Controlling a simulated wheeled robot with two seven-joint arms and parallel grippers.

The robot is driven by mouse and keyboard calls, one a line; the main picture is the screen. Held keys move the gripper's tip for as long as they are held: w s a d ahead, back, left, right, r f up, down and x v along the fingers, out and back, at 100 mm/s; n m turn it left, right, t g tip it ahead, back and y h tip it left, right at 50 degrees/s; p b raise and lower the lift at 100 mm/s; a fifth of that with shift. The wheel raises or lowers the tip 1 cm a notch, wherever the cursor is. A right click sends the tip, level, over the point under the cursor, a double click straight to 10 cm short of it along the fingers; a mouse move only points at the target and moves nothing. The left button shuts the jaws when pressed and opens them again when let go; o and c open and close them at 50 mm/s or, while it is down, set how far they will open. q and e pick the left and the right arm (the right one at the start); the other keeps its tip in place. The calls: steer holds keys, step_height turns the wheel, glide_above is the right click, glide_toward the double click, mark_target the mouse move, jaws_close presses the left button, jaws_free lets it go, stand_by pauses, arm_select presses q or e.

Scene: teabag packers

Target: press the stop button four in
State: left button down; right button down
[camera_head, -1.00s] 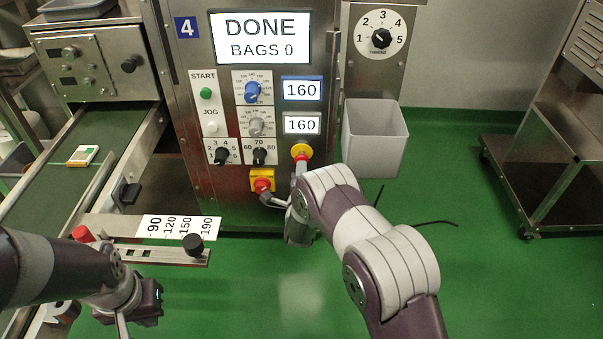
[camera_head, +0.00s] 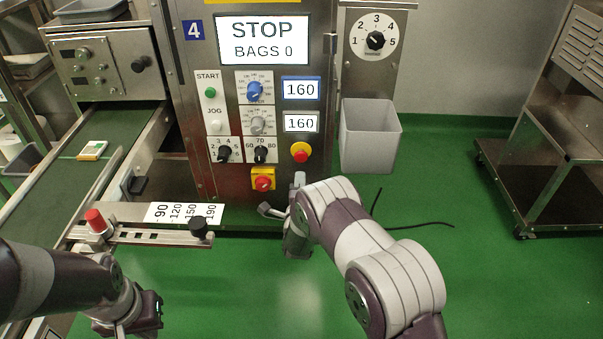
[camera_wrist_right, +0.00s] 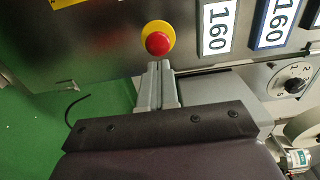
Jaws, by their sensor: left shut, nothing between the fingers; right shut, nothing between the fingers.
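The stop button (camera_head: 300,152) is a red mushroom button on a yellow ring on the front of machine 4, below the lower 160 display. It also shows in the right wrist view (camera_wrist_right: 158,42). My right gripper (camera_head: 299,177) is shut and empty, just below the button. In the right wrist view its fingertips (camera_wrist_right: 156,66) point at the button with a small gap in the picture. The machine's screen (camera_head: 263,40) reads STOP, BAGS 0. My left gripper (camera_head: 121,331) is low at the left, its tips partly cut off by the frame edge.
A red knob on a yellow square (camera_head: 263,181) sits below left of the button. A grey bin (camera_head: 369,140) hangs to the right. A slotted bar with a black knob (camera_head: 198,227) and a conveyor (camera_head: 60,190) lie at the left.

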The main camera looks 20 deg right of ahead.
steer(key=p+v, duration=0.2)
steer(key=v, duration=0.5)
steer(key=shift+f, duration=0.25)
